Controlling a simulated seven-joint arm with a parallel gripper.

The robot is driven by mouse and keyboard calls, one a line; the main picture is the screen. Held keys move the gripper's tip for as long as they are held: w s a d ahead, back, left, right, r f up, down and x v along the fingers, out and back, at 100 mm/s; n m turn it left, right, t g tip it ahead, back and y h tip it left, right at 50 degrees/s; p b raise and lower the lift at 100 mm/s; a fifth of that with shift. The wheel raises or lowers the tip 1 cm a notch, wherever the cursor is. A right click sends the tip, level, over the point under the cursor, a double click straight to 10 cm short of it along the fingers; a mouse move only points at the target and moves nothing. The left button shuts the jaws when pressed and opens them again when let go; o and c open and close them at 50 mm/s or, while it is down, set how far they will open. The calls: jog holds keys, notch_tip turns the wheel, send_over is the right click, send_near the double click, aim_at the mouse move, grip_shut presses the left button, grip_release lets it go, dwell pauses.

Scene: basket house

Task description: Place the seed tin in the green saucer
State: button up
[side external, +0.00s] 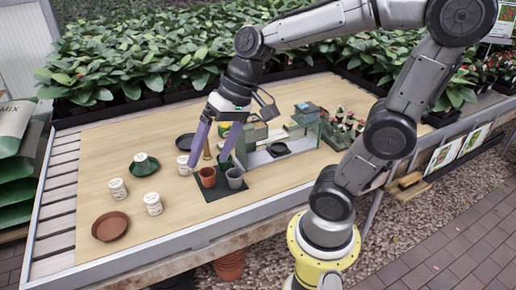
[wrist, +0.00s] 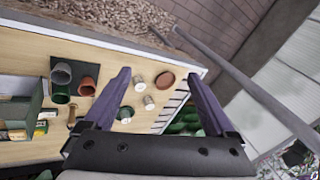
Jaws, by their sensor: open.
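My gripper (side external: 208,163) hangs open and empty over the table. Its two purple fingers also show in the wrist view (wrist: 153,76). White labelled tins stand on the left part of the table: one tin (side external: 117,189), a second tin (side external: 153,204), and a third (side external: 184,166) close to my left fingertip. In the wrist view two tins (wrist: 149,103) (wrist: 139,86) show between the fingers. Which tin is the seed tin cannot be told.
A terracotta saucer (side external: 110,227) lies at the front left. Terracotta (side external: 207,177) and grey (side external: 234,178) pots stand on a dark mat (side external: 212,192) below my gripper. A glass-sided box (side external: 262,160) stands to their right. Leafy plants line the back.

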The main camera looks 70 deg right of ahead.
jog(key=s+d+n+t+h, duration=0.1)
jog(key=s+d+n+h, duration=0.2)
jog(key=s+n, duration=0.2)
jog(key=shift+s+d+t, duration=0.35)
jog(key=shift+s+t, duration=0.05)
jog(key=shift+s, duration=1.3)
